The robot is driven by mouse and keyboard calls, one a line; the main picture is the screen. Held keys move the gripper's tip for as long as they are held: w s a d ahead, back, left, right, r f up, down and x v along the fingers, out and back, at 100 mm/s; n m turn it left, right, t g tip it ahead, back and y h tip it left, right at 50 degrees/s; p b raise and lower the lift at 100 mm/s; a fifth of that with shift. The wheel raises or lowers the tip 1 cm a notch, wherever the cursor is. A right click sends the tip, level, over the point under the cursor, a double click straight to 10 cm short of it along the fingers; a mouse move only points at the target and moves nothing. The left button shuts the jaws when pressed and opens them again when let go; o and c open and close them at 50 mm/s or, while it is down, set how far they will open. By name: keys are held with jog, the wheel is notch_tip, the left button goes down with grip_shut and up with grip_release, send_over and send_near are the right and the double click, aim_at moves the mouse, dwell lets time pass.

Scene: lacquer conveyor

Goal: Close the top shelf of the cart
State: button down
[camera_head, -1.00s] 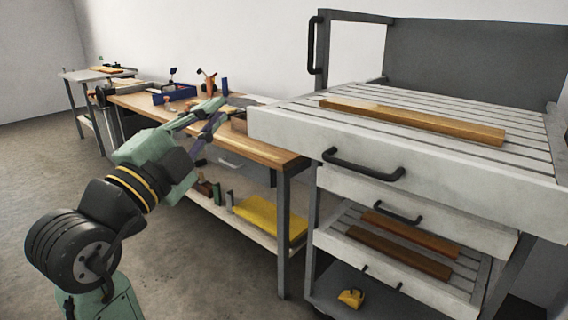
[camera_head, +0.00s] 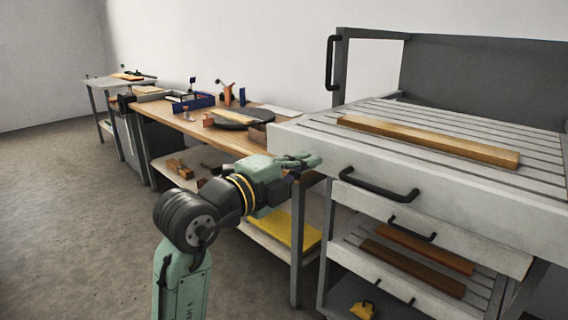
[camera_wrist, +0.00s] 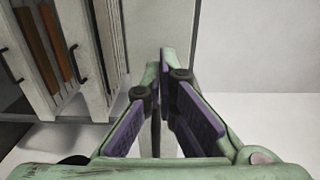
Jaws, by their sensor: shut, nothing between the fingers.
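The cart stands at the right in the head view. Its top shelf (camera_head: 430,192) is a pale slatted drawer, pulled out toward the front, with a black handle (camera_head: 378,184) on its front panel and a wooden plank (camera_head: 425,140) lying on it. My gripper (camera_head: 314,160) is shut and empty, at the left end of the top shelf's front panel; whether it touches the panel I cannot tell. In the wrist view, my gripper's fingers (camera_wrist: 163,95) point toward a pale panel, with drawers and black handles to the left.
Lower cart drawers (camera_head: 420,238) hold more planks, and a small yellow object (camera_head: 362,310) sits at the bottom. A wooden workbench (camera_head: 190,122) with a blue box (camera_head: 193,102) and tools stands to the left of the cart. The floor at the left is clear.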

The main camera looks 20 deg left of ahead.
aim_at(321, 156)
jog(key=shift+x, duration=1.1)
jog(key=shift+w+d, duration=0.25)
jog(key=shift+w, duration=0.3)
jog(key=x, duration=2.8)
jog(key=shift+w+f+b, duration=0.15)
jog(key=shift+w+b, duration=0.05)
jog(key=shift+b, duration=0.2)
jog(key=shift+r, duration=0.2)
jog(key=shift+s+d+f, duration=0.1)
jog(key=shift+f, duration=0.05)
